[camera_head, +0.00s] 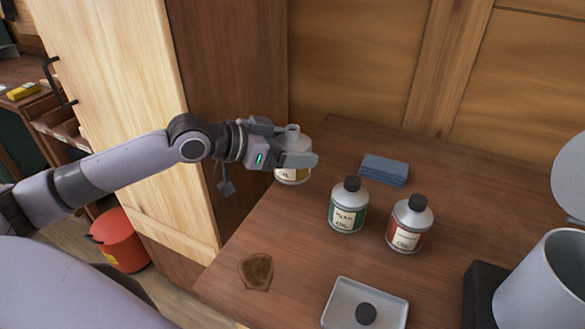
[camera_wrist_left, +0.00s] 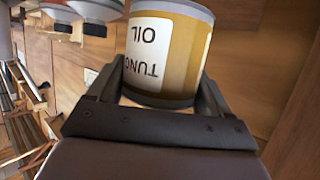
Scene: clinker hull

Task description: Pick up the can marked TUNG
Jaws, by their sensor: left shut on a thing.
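The can marked TUNG OIL (camera_wrist_left: 165,55) has a yellow-brown band and a white label, upside down in the left wrist view. In the head view the can (camera_head: 293,174) is at the back left of the bench, partly hidden behind my left gripper (camera_head: 300,152). The gripper's fingers (camera_wrist_left: 155,100) are shut on the can's sides. I cannot tell whether the can's base touches the bench. My right gripper is not in view.
A green-labelled can (camera_head: 348,207) and a red-labelled can (camera_head: 409,224) stand to the right on the wooden bench (camera_head: 300,235). A folded blue cloth (camera_head: 384,170) lies behind them. A grey tray (camera_head: 392,309), a brown stain (camera_head: 256,271) and a metal pot (camera_head: 545,285) are nearer the front.

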